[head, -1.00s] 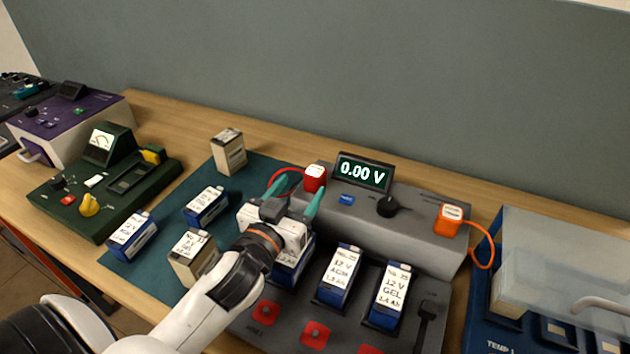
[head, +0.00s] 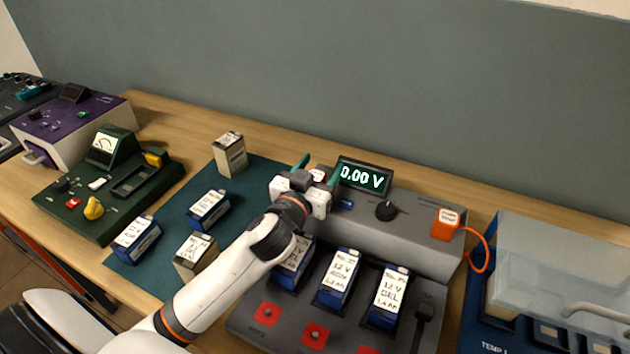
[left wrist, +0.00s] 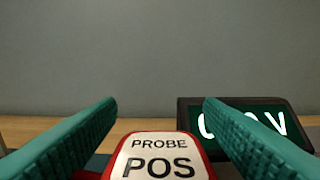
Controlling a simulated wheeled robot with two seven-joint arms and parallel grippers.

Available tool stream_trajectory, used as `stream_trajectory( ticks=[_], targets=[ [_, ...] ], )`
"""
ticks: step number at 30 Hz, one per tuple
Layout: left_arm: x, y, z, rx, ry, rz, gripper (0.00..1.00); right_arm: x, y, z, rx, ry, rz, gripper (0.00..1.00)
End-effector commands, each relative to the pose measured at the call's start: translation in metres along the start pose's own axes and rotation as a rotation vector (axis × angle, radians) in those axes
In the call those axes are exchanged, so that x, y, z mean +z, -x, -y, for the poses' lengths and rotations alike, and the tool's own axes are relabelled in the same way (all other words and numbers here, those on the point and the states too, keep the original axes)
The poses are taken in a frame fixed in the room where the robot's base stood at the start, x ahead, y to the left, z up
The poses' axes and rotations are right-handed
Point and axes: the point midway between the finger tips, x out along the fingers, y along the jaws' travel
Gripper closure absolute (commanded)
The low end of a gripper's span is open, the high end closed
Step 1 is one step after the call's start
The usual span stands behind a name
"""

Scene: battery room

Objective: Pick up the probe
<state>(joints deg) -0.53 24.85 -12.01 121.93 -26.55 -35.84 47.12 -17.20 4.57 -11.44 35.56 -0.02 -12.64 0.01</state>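The red probe (left wrist: 104,168), with a white top labelled "PROBE POS" (left wrist: 160,158), stands at the left end of the grey tester (head: 410,225). In the head view, my left gripper covers most of it and only its pale top shows (head: 318,174). My left gripper (head: 318,168) is open, its teal fingers on either side of the probe. The left wrist view shows gaps between the probe and the fingers (left wrist: 160,106). An orange probe (head: 446,224) with an orange cable sits at the tester's right end. My right gripper is out of view.
The tester display (head: 363,177) reads 0.00 V close behind my left gripper. Several batteries stand in the tester's front slots and on the teal mat (head: 172,222). A clear-lidded blue box (head: 478,312) is at right, a green meter unit (head: 104,205) at left.

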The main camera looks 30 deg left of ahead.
Motion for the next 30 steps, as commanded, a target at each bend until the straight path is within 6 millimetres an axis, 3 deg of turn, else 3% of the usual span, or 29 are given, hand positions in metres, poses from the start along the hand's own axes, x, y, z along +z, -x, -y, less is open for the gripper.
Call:
stream_trajectory(
  ticks=[1, 9, 19, 30],
  targets=[
    [0.0, 0.0, 0.0, 0.0, 0.0, 0.0, 0.46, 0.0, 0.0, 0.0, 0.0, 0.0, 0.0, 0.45],
    [0.0, 0.0, 0.0, 0.0, 0.0, 0.001, 0.87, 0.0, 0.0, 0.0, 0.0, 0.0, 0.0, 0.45],
    [0.011, 0.0, 0.0, 0.0, 0.001, 0.001, 0.87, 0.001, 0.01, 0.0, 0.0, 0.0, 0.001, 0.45],
    [0.073, 0.0, 0.0, 0.0, 0.002, 0.001, 0.87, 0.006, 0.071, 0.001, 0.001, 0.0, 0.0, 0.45]
  ],
)
